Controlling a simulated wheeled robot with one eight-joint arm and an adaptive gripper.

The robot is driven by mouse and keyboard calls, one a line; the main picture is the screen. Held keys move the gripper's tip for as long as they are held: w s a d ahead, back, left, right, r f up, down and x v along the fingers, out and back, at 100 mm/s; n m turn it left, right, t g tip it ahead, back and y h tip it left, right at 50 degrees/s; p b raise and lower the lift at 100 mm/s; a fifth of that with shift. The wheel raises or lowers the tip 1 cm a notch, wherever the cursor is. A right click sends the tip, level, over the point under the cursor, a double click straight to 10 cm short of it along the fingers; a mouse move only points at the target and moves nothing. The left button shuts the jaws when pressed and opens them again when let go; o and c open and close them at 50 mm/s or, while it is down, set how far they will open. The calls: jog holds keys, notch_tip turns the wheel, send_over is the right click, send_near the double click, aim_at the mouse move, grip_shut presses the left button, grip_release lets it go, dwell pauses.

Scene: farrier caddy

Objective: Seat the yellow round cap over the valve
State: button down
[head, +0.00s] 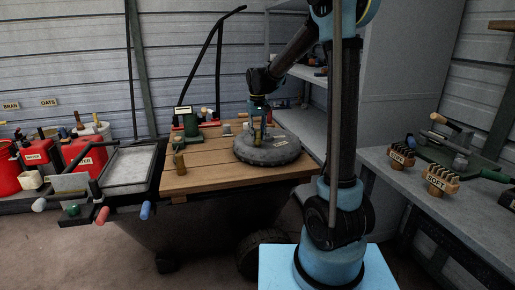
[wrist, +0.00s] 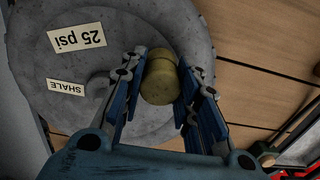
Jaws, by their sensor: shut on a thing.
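The yellow round cap (wrist: 158,80) is between the two blue-padded fingers of my gripper (wrist: 163,66) in the wrist view. My gripper is shut on it. In the head view my gripper (head: 258,133) points down over the grey round wheel (head: 278,158), which lies flat on the wooden bench top. The wheel (wrist: 105,20) fills much of the wrist view and carries labels reading "25 psi" and "SHALE". I cannot make out the valve; the cap and fingers may hide it. I cannot tell whether the cap touches the wheel.
A brown-yellow bottle-like item (head: 179,162) stands at the left of the wooden top (head: 215,180). A green item with a label (head: 188,122) stands behind it. A grey tray (head: 128,168) and red containers (head: 82,155) are farther left. Brushes (head: 440,182) sit on the right bench.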

aim_at(258, 130)
jog(key=shift+f, duration=0.6)
dwell(0.7)
jog(key=c, duration=1.1)
grip_release()
notch_tip(258, 130, up, 12)
jog(key=shift+f, duration=0.1)
